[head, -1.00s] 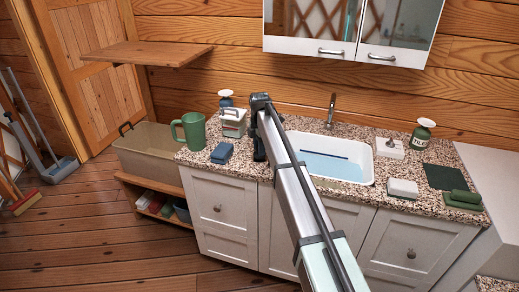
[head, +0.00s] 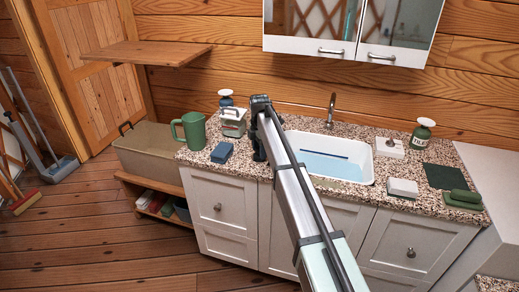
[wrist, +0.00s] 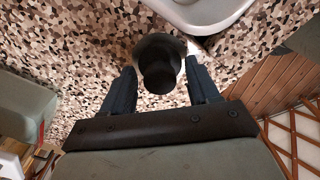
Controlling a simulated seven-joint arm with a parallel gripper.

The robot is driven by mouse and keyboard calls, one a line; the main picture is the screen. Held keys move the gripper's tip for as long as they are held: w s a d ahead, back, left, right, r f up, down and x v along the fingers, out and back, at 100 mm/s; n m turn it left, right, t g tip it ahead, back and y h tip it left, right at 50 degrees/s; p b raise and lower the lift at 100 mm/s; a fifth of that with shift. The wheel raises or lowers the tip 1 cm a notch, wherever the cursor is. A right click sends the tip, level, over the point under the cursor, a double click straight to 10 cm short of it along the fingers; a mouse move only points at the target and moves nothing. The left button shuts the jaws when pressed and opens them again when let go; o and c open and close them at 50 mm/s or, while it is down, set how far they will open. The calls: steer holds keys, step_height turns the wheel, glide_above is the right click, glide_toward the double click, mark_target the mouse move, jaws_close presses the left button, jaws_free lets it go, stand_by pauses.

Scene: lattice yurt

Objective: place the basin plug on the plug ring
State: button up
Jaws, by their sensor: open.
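In the wrist view a black round-topped piece, which looks like the basin plug (wrist: 159,70), stands between my fingers with a wider grey rim showing behind it. My gripper (wrist: 160,85) is open, one finger on each side; I cannot tell whether either touches it. In the head view my gripper (head: 260,150) is low over the counter just left of the sink, and my arm hides the plug there. I cannot make out the plug ring for certain; the grey rim around the black piece may be part of it.
The white sink (head: 345,176) with blue water is just right of my gripper. White blocks, a green bottle (head: 421,134) and a dark mat (head: 445,177) are at the right.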

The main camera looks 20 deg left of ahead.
step_height(320, 180, up, 12)
steer(key=shift+r, duration=0.15)
stand_by(0.4)
steer(key=shift+o, duration=1.4)
steer(key=shift+w+d, duration=0.2)
steer(key=shift+d, duration=0.2)
steer(key=o, duration=0.4)
steer(key=shift+m, duration=0.7)
steer(key=w+d, duration=0.1)
steer(key=d, duration=0.2)
steer(key=w+d+f, duration=0.1)
steer(key=w+d, duration=0.2)
steer(key=d, duration=0.2)
steer(key=shift+w+d+f, duration=0.2)
steer(key=shift+d, duration=0.1)
steer(key=shift+o, duration=0.4)
steer(key=w+d+f+m, duration=0.1)
steer(key=w+d+f, duration=0.1)
steer(key=d, duration=0.6)
steer(key=w+d+f+m, duration=0.1)
steer(key=w+d+f, duration=0.1)
steer(key=d, duration=0.5)
steer(key=shift+w+d+f+m+g, duration=0.2)
steer(key=shift+w+d+m+g, duration=0.15)
steer(key=shift+w, duration=0.35)
step_height(320, 180, down, 11)
steer(key=m, duration=0.5)
steer(key=shift+w+r, duration=0.15)
steer(key=shift+w, duration=0.25)
